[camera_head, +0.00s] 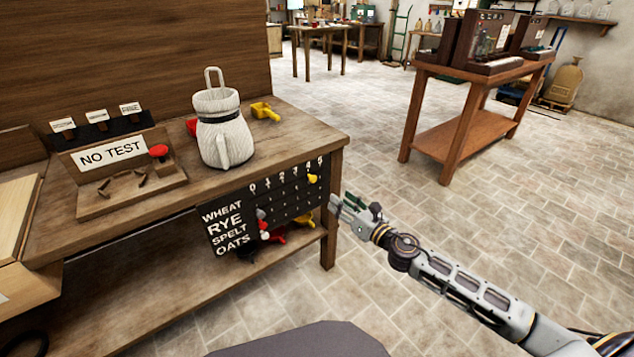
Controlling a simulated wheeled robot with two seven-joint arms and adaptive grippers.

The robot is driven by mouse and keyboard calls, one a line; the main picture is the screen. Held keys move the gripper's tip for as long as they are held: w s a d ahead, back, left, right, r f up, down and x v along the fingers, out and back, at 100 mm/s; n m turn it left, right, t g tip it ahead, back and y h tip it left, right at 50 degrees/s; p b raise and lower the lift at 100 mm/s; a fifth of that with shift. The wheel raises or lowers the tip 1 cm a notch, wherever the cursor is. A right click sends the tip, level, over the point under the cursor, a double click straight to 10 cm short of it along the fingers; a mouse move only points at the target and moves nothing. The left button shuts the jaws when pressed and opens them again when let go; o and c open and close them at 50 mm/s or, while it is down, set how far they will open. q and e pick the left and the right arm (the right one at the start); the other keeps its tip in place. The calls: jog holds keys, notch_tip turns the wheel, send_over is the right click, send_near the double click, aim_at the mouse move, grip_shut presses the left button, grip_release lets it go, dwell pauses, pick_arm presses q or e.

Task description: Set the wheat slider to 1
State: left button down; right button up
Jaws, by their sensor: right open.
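The black slider panel (285,203) hangs on the front of the wooden bench, with rows lettered WHEAT, RYE, SPELT and OATS and a number scale along its top. A yellow knob (313,179) sits far right in the top row, which looks like the wheat row, near the high numbers; its exact number is too small to read. The other knobs, one of them grey (261,213), sit at the left, low end. My right gripper (343,203) is open and empty, right of the panel and apart from the yellow knob. My left gripper is out of view.
The bench (290,135) carries a white jug (222,135), a yellow scoop (265,111) and a NO TEST stand (112,153) with a red button. Its lower shelf (190,290) holds red and yellow items below the panel. A wooden table (440,140) stands back right; the floor between is clear.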

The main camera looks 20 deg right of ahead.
jog(key=shift+w, duration=0.2)
send_near(315, 179)
jog(key=shift+x, duration=3.3)
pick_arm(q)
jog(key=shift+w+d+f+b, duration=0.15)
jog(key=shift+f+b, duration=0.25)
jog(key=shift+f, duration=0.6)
pick_arm(e)
jog(key=shift+x, duration=1.3)
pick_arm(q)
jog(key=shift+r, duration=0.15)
pick_arm(e)
jog(key=shift+a, duration=0.1)
jog(key=shift+c, duration=0.4)
grip_shut()
